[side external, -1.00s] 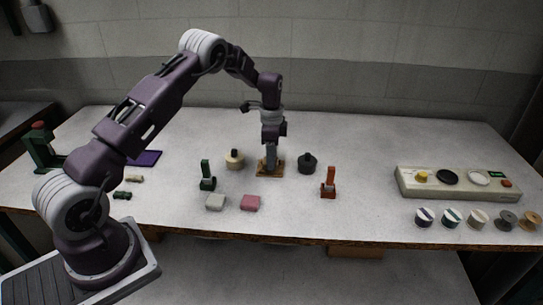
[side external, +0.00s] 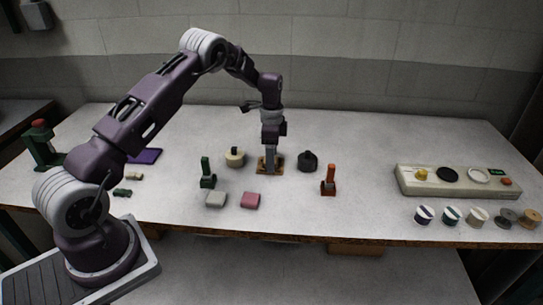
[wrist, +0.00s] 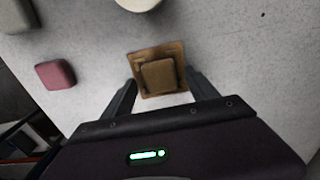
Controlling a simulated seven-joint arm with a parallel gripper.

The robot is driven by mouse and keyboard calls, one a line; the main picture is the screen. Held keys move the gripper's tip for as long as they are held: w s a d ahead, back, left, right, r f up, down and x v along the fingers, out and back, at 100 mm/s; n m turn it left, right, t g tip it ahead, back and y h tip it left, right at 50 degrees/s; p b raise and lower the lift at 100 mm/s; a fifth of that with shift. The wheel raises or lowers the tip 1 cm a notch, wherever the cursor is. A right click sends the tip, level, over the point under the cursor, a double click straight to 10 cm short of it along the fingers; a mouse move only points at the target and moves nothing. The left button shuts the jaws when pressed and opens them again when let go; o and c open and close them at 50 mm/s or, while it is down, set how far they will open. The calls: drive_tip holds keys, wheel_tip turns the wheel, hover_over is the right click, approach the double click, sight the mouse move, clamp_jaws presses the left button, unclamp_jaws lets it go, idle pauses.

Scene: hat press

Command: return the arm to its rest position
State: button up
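My gripper (side external: 271,143) points straight down over a small wooden stand (side external: 260,171) near the middle of the table. In the wrist view my gripper (wrist: 162,92) has its two fingers spread wide, with a brown block (wrist: 159,75) on the square wooden base (wrist: 174,50) seen between them. Gaps show between the fingers and the block, and nothing is held. The arm is bent up and over from its base at the lower left.
A cream pot (side external: 235,159) and a black pot (side external: 308,163) flank the stand. Green (side external: 207,175) and orange (side external: 328,182) upright pieces stand in front, with grey (side external: 216,200) and pink (side external: 251,200) blocks. A control panel (side external: 430,187) and several spools sit at right.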

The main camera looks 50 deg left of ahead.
wheel_tip(320, 180, up, 7)
drive_tip(key=shift+f, duration=0.1)
drive_tip(key=s+d+r+n+t, duration=0.1)
drive_tip(key=s+d+r, duration=0.2)
drive_tip(key=r, duration=0.3)
drive_tip(key=s+d+r+n+t, duration=0.1)
drive_tip(key=s+d+r, duration=0.2)
drive_tip(key=r, duration=0.3)
drive_tip(key=s+d+r+n, duration=0.2)
drive_tip(key=s+d+r, duration=0.2)
drive_tip(key=r, duration=0.3)
drive_tip(key=s+d+r+n+t, duration=0.1)
drive_tip(key=s+d+r, duration=0.15)
drive_tip(key=s, duration=0.35)
drive_tip(key=s+d+r+n+t, duration=0.1)
drive_tip(key=s+d+r, duration=0.15)
drive_tip(key=s, duration=0.25)
drive_tip(key=s+d+f+n, duration=0.1)
drive_tip(key=s, duration=0.6)
drive_tip(key=s+d+f+n+t, duration=0.1)
drive_tip(key=s+d+f+n, duration=0.1)
drive_tip(key=s, duration=0.5)
drive_tip(key=shift+s+d+f+t, duration=0.15)
drive_tip(key=shift+s+d+t, duration=0.05)
drive_tip(key=shift+d+t, duration=0.1)
